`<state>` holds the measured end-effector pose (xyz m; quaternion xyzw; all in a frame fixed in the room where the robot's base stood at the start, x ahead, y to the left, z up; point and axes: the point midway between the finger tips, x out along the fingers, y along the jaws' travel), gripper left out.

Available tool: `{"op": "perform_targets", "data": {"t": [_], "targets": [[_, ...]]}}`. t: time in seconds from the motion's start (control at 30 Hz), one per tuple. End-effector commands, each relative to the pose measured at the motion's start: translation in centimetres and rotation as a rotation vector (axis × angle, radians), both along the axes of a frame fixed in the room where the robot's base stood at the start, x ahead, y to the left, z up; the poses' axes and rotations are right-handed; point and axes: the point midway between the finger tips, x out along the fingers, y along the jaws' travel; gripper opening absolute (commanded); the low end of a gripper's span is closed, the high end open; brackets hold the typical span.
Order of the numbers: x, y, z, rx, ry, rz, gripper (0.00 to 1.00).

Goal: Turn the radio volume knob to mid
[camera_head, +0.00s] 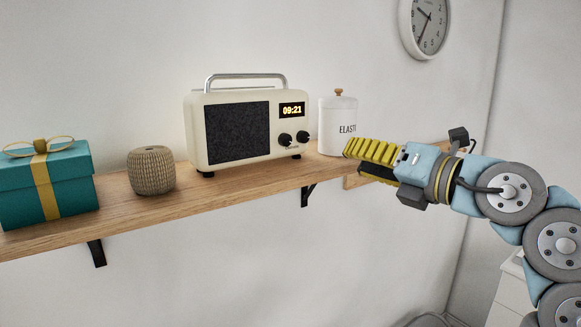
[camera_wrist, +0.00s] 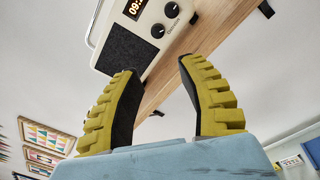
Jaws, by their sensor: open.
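The cream radio (camera_head: 237,128) stands upright on the wooden shelf, with a dark speaker cloth, a metal handle and a lit display reading 09:21. Two black knobs sit below the display, a left knob (camera_head: 285,140) and a right knob (camera_head: 302,137). I cannot tell which is the volume knob, as the label under them is too small to read. In the wrist view the radio (camera_wrist: 146,59) is tilted, with both knobs beyond my fingertips. My gripper (camera_head: 353,158) has yellow ribbed fingers and is to the right of the radio, apart from it. In the wrist view my gripper (camera_wrist: 157,72) is open and empty.
A white lidded canister (camera_head: 337,118) stands on the shelf (camera_head: 120,208) right of the radio, behind my gripper. A woven pot (camera_head: 152,171) and a teal gift box (camera_head: 46,186) stand to the left. A wall clock (camera_head: 424,26) hangs above. The space before the radio is clear.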

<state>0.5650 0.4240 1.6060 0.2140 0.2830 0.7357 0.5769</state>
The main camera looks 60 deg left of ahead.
Motion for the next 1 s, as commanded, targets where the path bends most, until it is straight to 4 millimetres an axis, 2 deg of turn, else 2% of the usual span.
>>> {"op": "perform_targets", "data": {"t": [0.17,0.33,1.0], "targets": [[-0.6,-0.2,-0.1,0.016,-0.012,-0.005,0.4],[-1.0,1.2,0.1,0.016,-0.011,-0.002,0.4],[-3.9,12.5,0.1,0.016,-0.012,-0.002,0.4]]}}
